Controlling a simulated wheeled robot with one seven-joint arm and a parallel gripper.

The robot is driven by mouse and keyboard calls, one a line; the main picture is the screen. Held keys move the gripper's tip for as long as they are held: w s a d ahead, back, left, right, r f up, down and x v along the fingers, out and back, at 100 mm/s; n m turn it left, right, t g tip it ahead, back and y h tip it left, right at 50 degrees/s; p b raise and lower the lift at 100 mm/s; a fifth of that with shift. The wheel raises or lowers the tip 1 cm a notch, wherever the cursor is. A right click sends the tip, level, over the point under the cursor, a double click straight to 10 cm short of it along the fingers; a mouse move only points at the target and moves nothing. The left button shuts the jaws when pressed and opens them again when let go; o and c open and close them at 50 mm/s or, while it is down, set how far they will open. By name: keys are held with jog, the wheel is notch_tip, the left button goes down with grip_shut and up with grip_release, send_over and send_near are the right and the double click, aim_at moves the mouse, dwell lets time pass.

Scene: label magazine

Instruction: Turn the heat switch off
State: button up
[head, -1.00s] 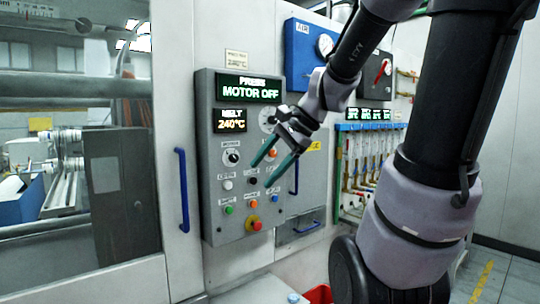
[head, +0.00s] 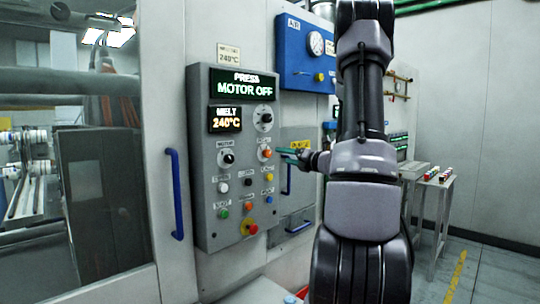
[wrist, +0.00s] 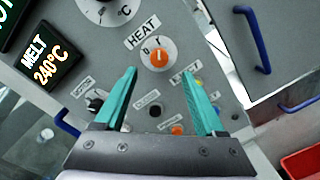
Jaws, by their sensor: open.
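The heat switch (wrist: 159,56) is an orange round knob under a HEAT label on the grey control panel (head: 203,160). It also shows in the head view as an orange knob (head: 266,153) on the panel's right side. My gripper (wrist: 159,72) is open and empty, with teal fingers. In the wrist view the fingertips lie left and right just below the knob. Whether they touch the panel cannot be told. In the head view my gripper (head: 287,153) is just right of the knob.
A melt display (head: 226,119) reads 240°C below a PRESS MOTOR OFF sign (head: 243,84). Blue handles stand at the left (head: 174,193) and right (head: 289,178) of the panel. A red bin (wrist: 302,162) is at lower right.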

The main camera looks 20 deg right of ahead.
aim_at(269, 153)
jog(key=x, duration=0.8)
jog(key=shift+w, duration=0.1)
jog(key=shift+a, duration=0.1)
grip_shut()
